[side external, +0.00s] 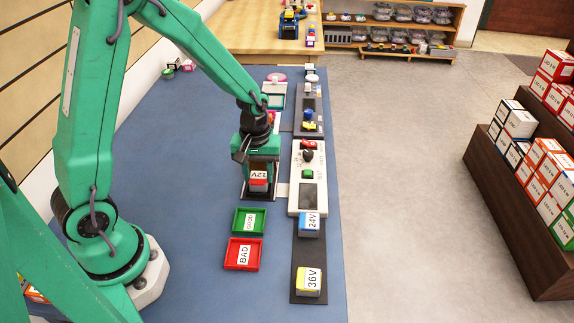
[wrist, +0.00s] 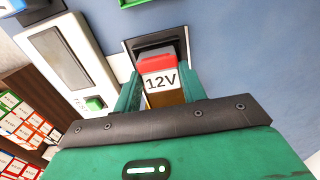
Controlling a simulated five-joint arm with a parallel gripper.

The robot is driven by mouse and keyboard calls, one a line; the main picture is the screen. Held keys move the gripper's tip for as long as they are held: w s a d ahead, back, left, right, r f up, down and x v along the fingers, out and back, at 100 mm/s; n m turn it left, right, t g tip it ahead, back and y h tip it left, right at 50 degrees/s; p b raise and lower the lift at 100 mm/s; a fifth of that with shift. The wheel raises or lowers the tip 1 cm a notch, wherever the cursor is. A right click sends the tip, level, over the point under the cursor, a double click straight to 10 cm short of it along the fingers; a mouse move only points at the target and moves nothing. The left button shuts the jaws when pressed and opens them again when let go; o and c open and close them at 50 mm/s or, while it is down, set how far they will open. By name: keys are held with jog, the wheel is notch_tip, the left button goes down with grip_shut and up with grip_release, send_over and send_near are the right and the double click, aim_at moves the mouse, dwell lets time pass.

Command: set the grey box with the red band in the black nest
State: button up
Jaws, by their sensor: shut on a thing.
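The box with the red band and a white 12V label (side external: 258,174) is between the fingers of my gripper (side external: 260,182). In the wrist view the box (wrist: 158,82) shows its red band and label, with my green gripper fingers (wrist: 160,92) shut on its two sides. The black nest (side external: 270,194) lies right under and around the box in the side view. Its dark rim also shows in the wrist view (wrist: 184,44) beyond the red band. The box's lower part is hidden, so I cannot tell whether it touches the nest floor.
A white tester panel (side external: 293,190) with a grey screen and buttons stands just right of the nest. A green GOOD tray (side external: 236,230) and a red BAD tray (side external: 231,264) lie in front. Blue-banded 24V (side external: 309,224) and yellow-banded 36V (side external: 309,281) boxes stand at the right edge.

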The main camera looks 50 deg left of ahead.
jog(key=shift+f, duration=0.2)
dwell(0.4)
jog(key=o, duration=1.1)
jog(key=shift+o, duration=0.2)
jog(key=o, duration=0.3)
jog(key=shift+o, duration=0.2)
jog(key=shift+r, duration=0.15)
jog(key=shift+r, duration=3.65)
